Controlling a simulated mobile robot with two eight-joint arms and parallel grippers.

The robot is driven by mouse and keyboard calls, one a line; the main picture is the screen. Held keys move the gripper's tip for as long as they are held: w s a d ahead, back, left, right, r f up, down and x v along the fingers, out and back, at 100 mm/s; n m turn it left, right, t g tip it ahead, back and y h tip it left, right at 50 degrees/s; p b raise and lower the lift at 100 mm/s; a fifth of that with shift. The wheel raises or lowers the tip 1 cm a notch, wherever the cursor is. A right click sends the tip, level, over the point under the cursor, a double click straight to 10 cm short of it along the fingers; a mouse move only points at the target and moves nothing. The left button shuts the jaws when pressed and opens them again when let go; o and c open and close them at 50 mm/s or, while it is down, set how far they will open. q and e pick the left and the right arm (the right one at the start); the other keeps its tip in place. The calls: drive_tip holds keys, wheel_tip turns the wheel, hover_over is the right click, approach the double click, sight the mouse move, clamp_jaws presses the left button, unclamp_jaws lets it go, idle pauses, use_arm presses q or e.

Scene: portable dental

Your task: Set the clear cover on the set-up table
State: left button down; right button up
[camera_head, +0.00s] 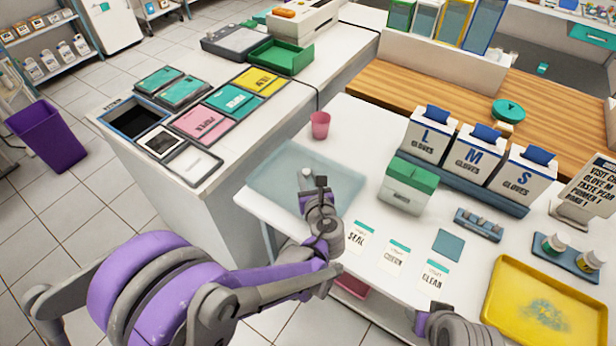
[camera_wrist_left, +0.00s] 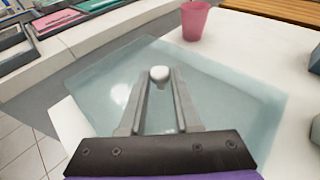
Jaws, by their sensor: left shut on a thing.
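The clear cover (camera_head: 276,168) is a pale, see-through bluish sheet with a small pale knob (camera_wrist_left: 160,73). My left gripper (camera_head: 308,180) is over the cover, and in the left wrist view its two fingers are shut on the knob. The cover is over the left end of the white set-up table (camera_head: 345,140), near its edge. I cannot tell whether it rests on the surface or is held just above it. Part of my right arm shows at the bottom of the head view; its fingertips cannot be made out.
A pink cup (camera_head: 320,125) stands close behind the cover. A green-and-white box (camera_head: 408,185) is to its right, with label cards (camera_head: 393,257) nearer the front. A yellow tray (camera_head: 550,310) is at front right. A counter with folders (camera_head: 230,100) lies to the left.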

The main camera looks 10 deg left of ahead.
use_arm(q)
drive_tip(key=c, duration=0.6)
unclamp_jaws()
drive_tip(key=shift+r, duration=0.1)
drive_tip(key=p+v, duration=0.1)
drive_tip(key=v, duration=1.1)
drive_tip(key=s+a+f+n+g+h, duration=0.1)
drive_tip(key=s+a+f+n+g, duration=0.35)
drive_tip(key=s+a+n, duration=0.6)
drive_tip(key=s+n+g+h, duration=0.1)
drive_tip(key=s+n, duration=0.1)
drive_tip(key=n, duration=0.4)
drive_tip(key=s+n+g+h, duration=0.1)
drive_tip(key=s+n+h, duration=0.1)
drive_tip(key=n, duration=0.5)
drive_tip(key=s+d+n+g+h, duration=0.1)
drive_tip(key=s+n+h, duration=0.1)
drive_tip(key=n, duration=0.5)
drive_tip(key=shift+s+d+f+n+g, duration=0.1)
drive_tip(key=shift+s+f+n+g, duration=0.15)
drive_tip(key=shift+s+g, duration=0.1)
